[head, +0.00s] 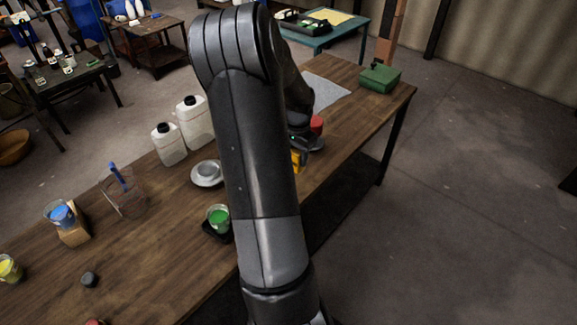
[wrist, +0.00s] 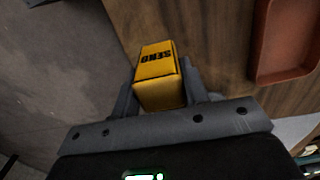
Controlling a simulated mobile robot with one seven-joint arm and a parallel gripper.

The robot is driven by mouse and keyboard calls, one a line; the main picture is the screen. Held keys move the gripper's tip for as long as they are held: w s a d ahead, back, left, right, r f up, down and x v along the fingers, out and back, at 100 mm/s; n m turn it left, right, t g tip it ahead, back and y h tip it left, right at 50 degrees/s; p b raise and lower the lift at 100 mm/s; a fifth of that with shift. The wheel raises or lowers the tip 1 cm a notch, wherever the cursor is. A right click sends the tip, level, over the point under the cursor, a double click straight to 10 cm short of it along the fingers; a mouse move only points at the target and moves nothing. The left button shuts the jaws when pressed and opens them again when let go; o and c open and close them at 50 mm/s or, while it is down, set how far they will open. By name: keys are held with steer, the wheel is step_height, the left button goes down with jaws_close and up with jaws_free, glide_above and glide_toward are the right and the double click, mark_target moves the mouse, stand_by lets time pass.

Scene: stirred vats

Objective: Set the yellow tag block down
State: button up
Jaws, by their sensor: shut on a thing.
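The yellow tag block (wrist: 157,72) has dark lettering on its face. It sits between the two fingers of my gripper (wrist: 158,90), which is shut on it. In the wrist view the block overlaps the table's edge, with floor to its left and wood to its right. In the head view a small part of the yellow block (head: 295,161) shows beside my arm, near the right-hand edge of the wooden table (head: 340,135). My arm hides most of my gripper there. I cannot tell whether the block touches the table.
A red tray (wrist: 262,45) lies right of the block in the wrist view. On the table stand white jugs (head: 195,123), a green-filled cup (head: 218,218), a grey dish (head: 207,174), a clear beaker (head: 125,198) and a green box (head: 380,77). Wood between tray and block is clear.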

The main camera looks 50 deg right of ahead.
steer(key=shift+w+a+f, duration=0.1)
steer(key=shift+w+f, duration=0.35)
steer(key=shift+f, duration=0.5)
steer(key=shift+w+a+f, duration=0.15)
steer(key=shift+w+f, duration=0.35)
steer(key=shift+f, duration=0.5)
steer(key=shift+w+a+f, duration=0.1)
steer(key=shift+w+f, duration=0.35)
steer(key=shift+f, duration=0.5)
steer(key=shift+f, duration=0.1)
steer(key=o, duration=1)
